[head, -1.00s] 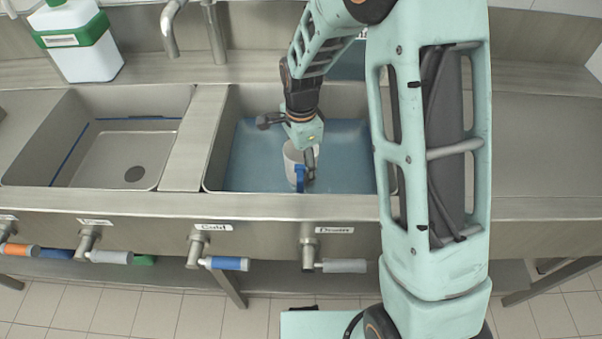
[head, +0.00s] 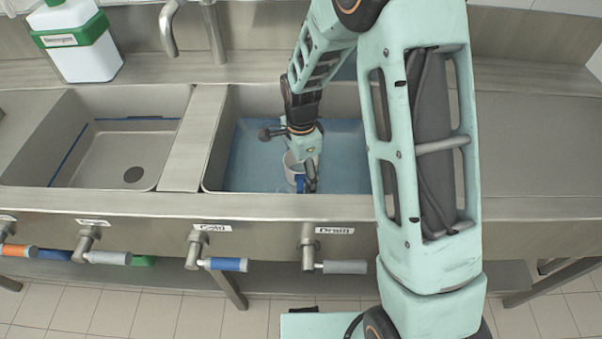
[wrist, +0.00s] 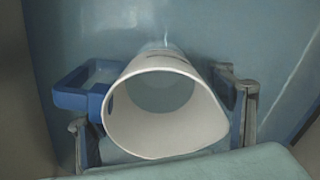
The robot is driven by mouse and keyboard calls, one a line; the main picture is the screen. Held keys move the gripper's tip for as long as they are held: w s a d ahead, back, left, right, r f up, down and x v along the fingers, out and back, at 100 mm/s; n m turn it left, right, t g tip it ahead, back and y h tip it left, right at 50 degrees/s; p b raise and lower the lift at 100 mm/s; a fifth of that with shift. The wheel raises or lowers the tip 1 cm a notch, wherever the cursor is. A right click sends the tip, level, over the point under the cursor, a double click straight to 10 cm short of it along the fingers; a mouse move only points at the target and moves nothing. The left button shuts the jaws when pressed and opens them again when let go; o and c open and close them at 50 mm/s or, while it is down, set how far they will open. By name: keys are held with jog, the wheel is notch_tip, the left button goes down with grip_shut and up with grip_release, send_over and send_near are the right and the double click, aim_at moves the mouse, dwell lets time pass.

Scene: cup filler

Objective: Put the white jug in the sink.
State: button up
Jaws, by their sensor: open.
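The white jug (head: 291,166) has a blue handle (wrist: 85,88) and is in the right-hand sink basin (head: 215,165), near its front wall. In the wrist view I look into the mouth of the jug (wrist: 165,140). My gripper (head: 310,178) is open, with one finger on each side of the jug; in the wrist view, my gripper (wrist: 163,110) has its left finger by the handle. I cannot tell whether either finger touches the jug. My wrist hides part of the jug in the head view.
Blue water (head: 250,160) covers the right basin's floor. The left basin (head: 115,160) is empty. A white canister with a green band (head: 75,45) and a metal tap (head: 168,30) stand behind. Several valve handles, including a blue one (head: 228,264), line the front.

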jog(key=shift+r, duration=0.1)
notch_tip(320, 180, up, 12)
jog(key=shift+r+p, duration=0.1)
jog(key=shift+p, duration=0.65)
